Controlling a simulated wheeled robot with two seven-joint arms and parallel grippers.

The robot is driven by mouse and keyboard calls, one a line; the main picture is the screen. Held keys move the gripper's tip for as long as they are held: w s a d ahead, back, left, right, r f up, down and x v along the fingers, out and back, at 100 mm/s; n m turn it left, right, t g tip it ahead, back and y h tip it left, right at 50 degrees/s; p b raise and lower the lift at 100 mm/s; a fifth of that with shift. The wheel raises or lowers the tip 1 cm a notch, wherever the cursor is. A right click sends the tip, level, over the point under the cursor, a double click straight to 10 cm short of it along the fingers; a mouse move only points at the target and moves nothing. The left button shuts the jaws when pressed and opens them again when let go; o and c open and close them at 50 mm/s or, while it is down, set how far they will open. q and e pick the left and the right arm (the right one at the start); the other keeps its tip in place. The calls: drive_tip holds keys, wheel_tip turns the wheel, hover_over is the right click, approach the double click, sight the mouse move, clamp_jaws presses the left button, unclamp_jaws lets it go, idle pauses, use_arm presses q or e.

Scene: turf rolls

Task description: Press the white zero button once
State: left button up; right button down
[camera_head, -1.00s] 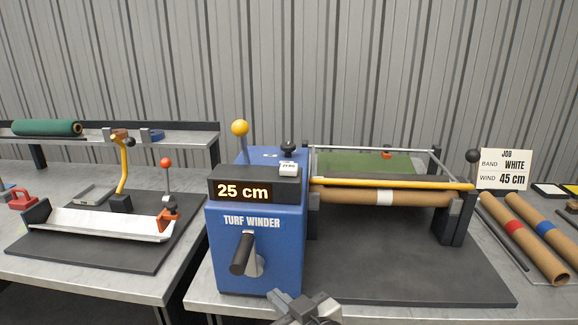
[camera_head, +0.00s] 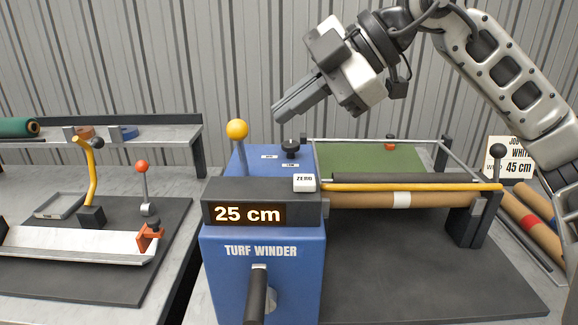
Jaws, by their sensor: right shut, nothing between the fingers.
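The white zero button (camera_head: 305,182) sits on top of the dark display housing at the right end of the blue turf winder (camera_head: 262,262). The display (camera_head: 248,214) reads 25 cm. My right gripper (camera_head: 280,114) is shut and empty. It is in the air above and behind the button in the picture, its fingers pointing down-left, apart from the winder. My left gripper is not in view.
A yellow-knobbed lever (camera_head: 237,130) and a black knob (camera_head: 290,147) stand on the winder near the button. A job card (camera_head: 511,158) stands at the right, partly hidden by my arm.

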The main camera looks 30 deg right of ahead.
sight(312, 179)
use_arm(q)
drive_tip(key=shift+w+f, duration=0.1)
use_arm(e)
drive_tip(key=d, duration=0.1)
drive_tip(key=d+m+h, duration=0.1)
drive_tip(key=d+r, duration=0.1)
drive_tip(key=shift+d+m+t+h, duration=0.3)
drive_tip(key=shift+d+m, duration=0.05)
drive_tip(key=shift+m, duration=0.05)
